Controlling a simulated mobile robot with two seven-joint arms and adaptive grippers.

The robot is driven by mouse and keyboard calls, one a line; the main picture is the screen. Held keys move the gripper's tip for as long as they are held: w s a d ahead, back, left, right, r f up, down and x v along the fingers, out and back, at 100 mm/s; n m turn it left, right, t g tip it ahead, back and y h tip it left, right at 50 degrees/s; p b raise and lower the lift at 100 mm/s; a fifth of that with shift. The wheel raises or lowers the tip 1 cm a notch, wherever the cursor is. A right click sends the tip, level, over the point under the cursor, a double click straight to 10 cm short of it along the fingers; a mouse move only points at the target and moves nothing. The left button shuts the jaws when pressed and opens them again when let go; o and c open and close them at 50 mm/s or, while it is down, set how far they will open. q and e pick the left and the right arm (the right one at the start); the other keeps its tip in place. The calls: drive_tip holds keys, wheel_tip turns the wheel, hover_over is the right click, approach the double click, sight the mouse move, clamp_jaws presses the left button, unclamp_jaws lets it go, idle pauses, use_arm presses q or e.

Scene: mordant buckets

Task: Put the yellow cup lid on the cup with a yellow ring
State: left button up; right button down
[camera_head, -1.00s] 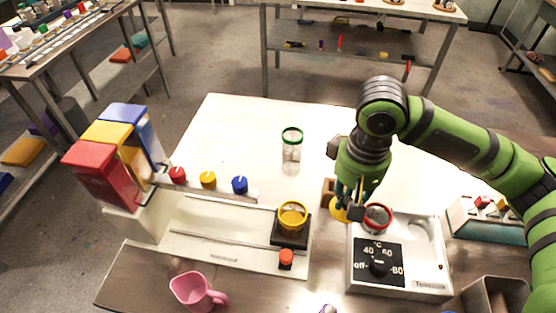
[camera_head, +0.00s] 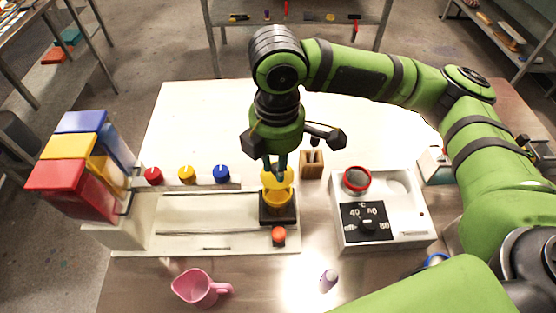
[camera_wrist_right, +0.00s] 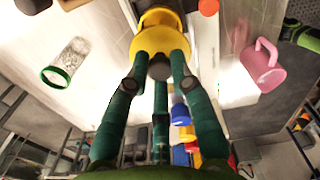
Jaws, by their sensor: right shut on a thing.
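My right gripper (camera_head: 276,160) is shut on the yellow cup lid (camera_head: 278,178) and points down. The cup with a yellow ring (camera_head: 277,198) stands on the dark square plate at the right end of the dispenser base. The lid is at the cup's top, overlapping its far side in the head view; I cannot tell whether they touch. In the right wrist view, the fingers (camera_wrist_right: 160,75) close around the lid's dark knob, and the yellow lid (camera_wrist_right: 158,42) hides part of the cup. My left gripper is not in view.
A heater (camera_head: 385,236) with a red-ringed cup (camera_head: 357,179) stands to the right, beside a wooden block (camera_head: 312,164). A pink jug (camera_head: 200,287) stands in front. Red, yellow and blue dispensers (camera_head: 75,180) are left. A green-ringed cup (camera_wrist_right: 65,62) shows in the wrist view.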

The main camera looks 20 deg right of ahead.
drive_tip(key=shift+f+b, duration=1.75)
drive_tip(key=shift+b, duration=0.2)
drive_tip(key=shift+f, duration=0.65)
drive_tip(key=shift+p, duration=1.25)
drive_tip(key=shift+f, duration=0.55)
drive_tip(key=c, duration=1)
unclamp_jaws()
